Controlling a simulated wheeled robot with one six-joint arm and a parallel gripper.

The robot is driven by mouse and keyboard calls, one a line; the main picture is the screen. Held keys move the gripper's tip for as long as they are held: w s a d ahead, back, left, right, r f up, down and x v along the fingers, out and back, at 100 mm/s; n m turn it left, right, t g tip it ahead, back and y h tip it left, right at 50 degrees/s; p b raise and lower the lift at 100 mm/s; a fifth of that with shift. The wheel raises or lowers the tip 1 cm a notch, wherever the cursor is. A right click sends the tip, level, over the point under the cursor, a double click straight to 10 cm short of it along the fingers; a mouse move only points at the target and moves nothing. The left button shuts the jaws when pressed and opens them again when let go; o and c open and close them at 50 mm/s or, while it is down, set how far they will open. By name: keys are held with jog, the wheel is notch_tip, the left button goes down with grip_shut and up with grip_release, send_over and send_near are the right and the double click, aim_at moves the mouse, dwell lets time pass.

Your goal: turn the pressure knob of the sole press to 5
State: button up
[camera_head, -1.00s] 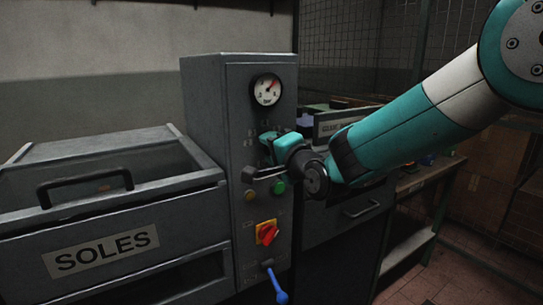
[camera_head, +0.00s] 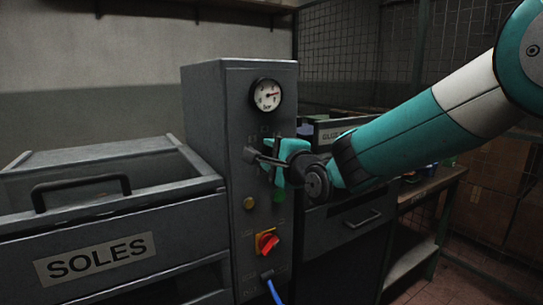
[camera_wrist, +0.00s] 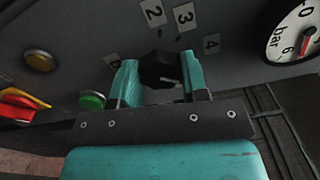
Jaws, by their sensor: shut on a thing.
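The sole press (camera_head: 215,120) is a grey cabinet with a control panel on its front. In the wrist view the black pressure knob (camera_wrist: 160,70) sits between the two teal fingers of my gripper (camera_wrist: 157,82), which is shut on it. A pale mark shows on the knob's lower right side. Tags 2, 3 and 4 stand around the knob; I see no tag 5. In the head view my gripper (camera_head: 277,160) reaches the panel from the right and hides the knob. The pressure gauge (camera_head: 267,95) above has its red needle pointing right; the gauge (camera_wrist: 300,35) also shows in the wrist view.
Below the knob are a yellow button (camera_head: 249,203), a green button (camera_wrist: 92,100) and a red rotary switch (camera_head: 266,243) on a yellow plate. A SOLES drawer (camera_head: 95,258) stands left; a workbench (camera_head: 420,190) stands right.

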jog(key=o, duration=0.9)
jog(key=b+v, duration=0.4)
jog(key=v, duration=1.3)
jog(key=shift+s+d, duration=0.2)
